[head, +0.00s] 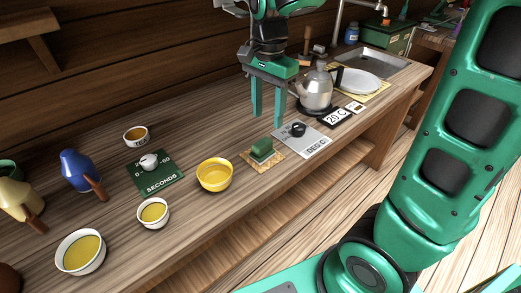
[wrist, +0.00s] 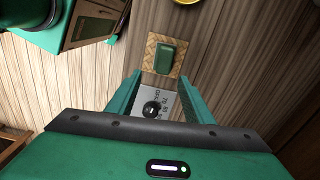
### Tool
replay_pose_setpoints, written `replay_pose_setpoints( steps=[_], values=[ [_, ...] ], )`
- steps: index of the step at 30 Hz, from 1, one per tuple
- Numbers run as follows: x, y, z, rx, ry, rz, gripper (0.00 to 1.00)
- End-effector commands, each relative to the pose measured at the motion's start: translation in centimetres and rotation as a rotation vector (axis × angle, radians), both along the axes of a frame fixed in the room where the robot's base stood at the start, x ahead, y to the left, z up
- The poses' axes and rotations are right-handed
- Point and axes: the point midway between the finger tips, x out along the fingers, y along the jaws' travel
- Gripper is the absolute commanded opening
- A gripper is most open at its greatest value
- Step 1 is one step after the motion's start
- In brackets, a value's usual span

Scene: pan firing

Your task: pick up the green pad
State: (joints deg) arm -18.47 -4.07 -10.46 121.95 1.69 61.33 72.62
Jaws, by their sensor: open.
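The green pad (head: 262,149) is a small block lying on a tan woven mat (head: 275,158) near the front edge of the wooden counter. In the wrist view the pad (wrist: 165,58) lies on the mat (wrist: 150,66), beyond my fingertips. My gripper (head: 270,115) is open, pointing down above the counter, behind the pad and the dial plate. In the wrist view my gripper (wrist: 162,82) has its two green fingers spread, with nothing held between them.
A grey plate with a black dial (head: 298,130) lies right of the pad; a kettle (head: 316,92) stands behind it. A yellow bowl (head: 214,176) is left of the pad. Cups, a timer plate (head: 173,184) and a blue jug (head: 76,170) stand farther left.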

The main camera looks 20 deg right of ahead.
Motion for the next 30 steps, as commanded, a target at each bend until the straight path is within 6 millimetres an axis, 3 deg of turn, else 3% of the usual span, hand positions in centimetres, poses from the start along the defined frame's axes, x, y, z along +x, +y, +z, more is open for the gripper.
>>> replay_pose_setpoints(
  steps=[5, 12, 20, 30],
  values=[
    [0.8, 1.4, -1.0, -0.001, 0.003, -0.034, 0.47],
    [0.8, 1.3, -4.5, -0.001, 0.003, -0.037, 0.47],
    [0.7, 1.2, -6.2, 0.000, 0.001, -0.038, 0.47],
    [0.5, 1.0, -10.4, -0.001, 0.002, -0.037, 0.47]
  ],
)
